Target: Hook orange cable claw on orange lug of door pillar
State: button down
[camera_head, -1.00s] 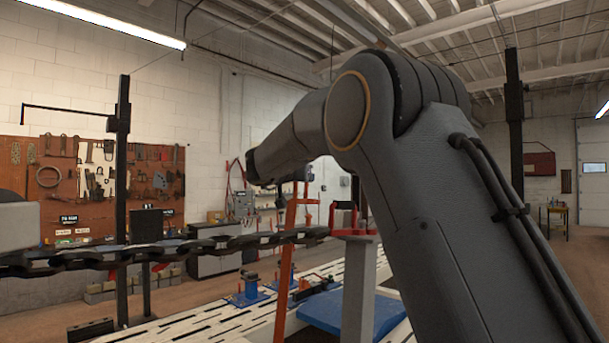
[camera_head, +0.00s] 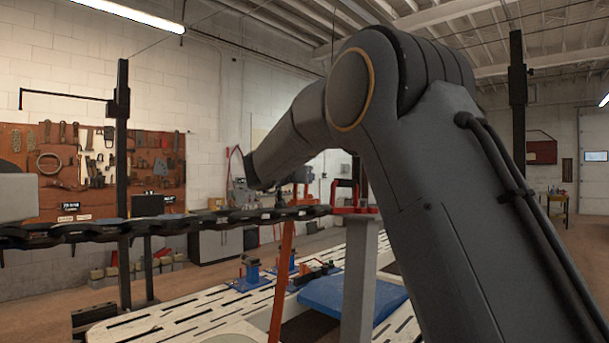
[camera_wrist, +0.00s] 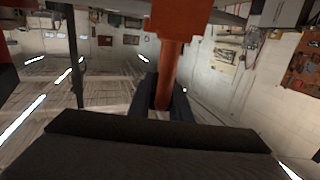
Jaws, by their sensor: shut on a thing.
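In the wrist view my gripper (camera_wrist: 168,100) is shut on an orange piece, which I take to be the orange cable claw (camera_wrist: 173,52). Its narrow stem sits between the dark fingers and its broad end reaches to the picture's top edge. In the head view my arm runs to the left and away; the fingertips cannot be made out there. A leaning orange post (camera_head: 281,275), perhaps the door pillar, stands just beyond and below the end of my arm. An orange part (camera_head: 301,174) shows beside my wrist. I cannot tell which part is the orange lug.
A dark chain (camera_head: 150,226) runs across the left foreground and crosses in front of the orange post. A grey post with a red clamp (camera_head: 356,210) stands right of it. A slotted white bench (camera_head: 185,325) carries blue fixtures (camera_head: 250,275) and a blue plate (camera_head: 350,294).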

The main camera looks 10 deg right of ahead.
jog(key=shift+f, duration=0.1)
dwell(0.3)
jog(key=c, duration=1.6)
grip_release()
jog(key=shift+o, duration=0.3)
jog(key=shift+f, duration=0.15)
jog(key=b+v, duration=0.2)
jog(key=v, duration=0.5)
jog(key=shift+s+a+b, duration=0.2)
jog(key=shift+s+b, duration=0.15)
jog(key=shift+b, duration=0.05)
